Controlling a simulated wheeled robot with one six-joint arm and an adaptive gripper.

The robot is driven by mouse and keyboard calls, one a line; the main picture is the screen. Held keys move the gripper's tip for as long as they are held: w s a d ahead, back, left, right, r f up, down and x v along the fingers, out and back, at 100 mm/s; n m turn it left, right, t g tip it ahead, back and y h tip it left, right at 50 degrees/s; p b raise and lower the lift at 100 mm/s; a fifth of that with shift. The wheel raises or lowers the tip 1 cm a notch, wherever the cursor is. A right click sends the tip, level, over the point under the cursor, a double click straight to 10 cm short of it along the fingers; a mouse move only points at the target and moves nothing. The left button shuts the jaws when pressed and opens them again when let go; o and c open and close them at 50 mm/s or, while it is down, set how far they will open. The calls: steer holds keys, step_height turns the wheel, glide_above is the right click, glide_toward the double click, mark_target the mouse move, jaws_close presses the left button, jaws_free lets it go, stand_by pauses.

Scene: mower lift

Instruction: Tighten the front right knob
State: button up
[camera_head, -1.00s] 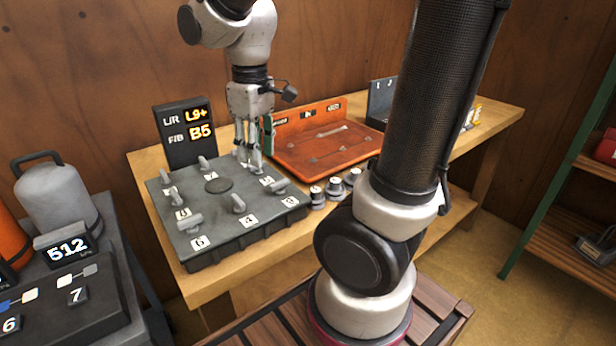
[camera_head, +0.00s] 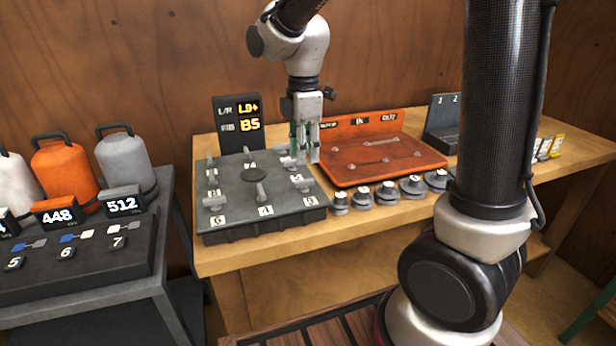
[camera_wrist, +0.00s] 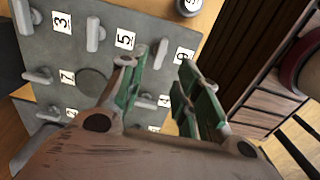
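A grey block (camera_head: 262,222) with several grey bar-shaped knobs and number labels lies on the wooden bench. A knob (camera_head: 303,184) stands at its front right, beside the label 9 (camera_head: 310,200). My gripper (camera_head: 306,160) points down over the block's right edge, behind that knob. The right finger partly hides the area by the label 9 (camera_wrist: 184,56).
A dark display (camera_head: 237,125) with L/R and F/B lines stands behind the block. An orange tray (camera_head: 385,165) is to the right, with several round knobs (camera_head: 387,192) in front of it. A side table with grey and orange canisters (camera_head: 65,172) is at the left.

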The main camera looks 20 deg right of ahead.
mark_target(304, 181)
step_height(304, 181, down, 8)
steer(key=shift+r, duration=0.25)
steer(key=shift+c, duration=0.5)
jaws_close()
